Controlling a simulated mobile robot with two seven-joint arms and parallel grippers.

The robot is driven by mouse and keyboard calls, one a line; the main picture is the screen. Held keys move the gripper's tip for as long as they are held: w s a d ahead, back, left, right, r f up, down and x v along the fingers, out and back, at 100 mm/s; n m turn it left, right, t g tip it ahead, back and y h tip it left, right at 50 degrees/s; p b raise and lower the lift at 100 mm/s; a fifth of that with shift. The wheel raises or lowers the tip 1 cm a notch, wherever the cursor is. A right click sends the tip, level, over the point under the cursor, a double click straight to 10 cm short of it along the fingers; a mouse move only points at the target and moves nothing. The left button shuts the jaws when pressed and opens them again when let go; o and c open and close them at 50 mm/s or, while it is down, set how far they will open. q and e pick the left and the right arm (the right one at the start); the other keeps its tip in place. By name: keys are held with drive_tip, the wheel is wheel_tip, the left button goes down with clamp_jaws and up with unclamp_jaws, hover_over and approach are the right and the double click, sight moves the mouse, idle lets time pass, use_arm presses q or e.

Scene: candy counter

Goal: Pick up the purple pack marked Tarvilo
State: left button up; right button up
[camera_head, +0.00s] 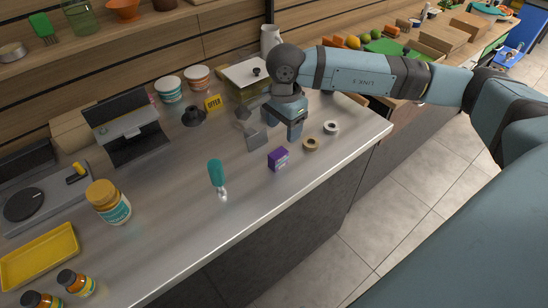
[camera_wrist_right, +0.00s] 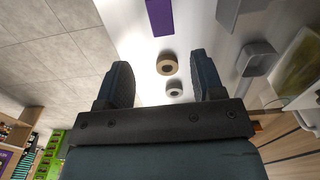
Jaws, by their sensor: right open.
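A small purple pack (camera_head: 278,159) stands on the metal counter (camera_head: 245,194) near its front edge; its marking is too small to read. It also shows at the top of the right wrist view (camera_wrist_right: 159,17), cut by the picture's edge. My right gripper (camera_head: 287,122) is above the counter, behind and slightly right of the pack, apart from it. In the right wrist view my right gripper (camera_wrist_right: 160,72) has its two fingers wide apart with nothing held; the pack lies beyond the fingertips. My left gripper is in neither view.
Two tape-like rings, tan (camera_head: 311,144) and white (camera_head: 331,128), lie right of the pack. A grey scoop-like item (camera_head: 256,139) is behind it. A teal-handled tool (camera_head: 216,176) lies to the left.

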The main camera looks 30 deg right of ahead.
sight(278, 153)
wheel_tip(278, 153, down, 5)
drive_tip(key=shift+a+r, duration=0.1)
drive_tip(key=f, duration=0.2)
drive_tip(key=a+f+p, duration=0.1)
drive_tip(key=f, duration=0.1)
drive_tip(key=shift+w+a+f, duration=0.1)
drive_tip(key=shift+f, duration=0.65)
drive_tip(key=c, duration=1)
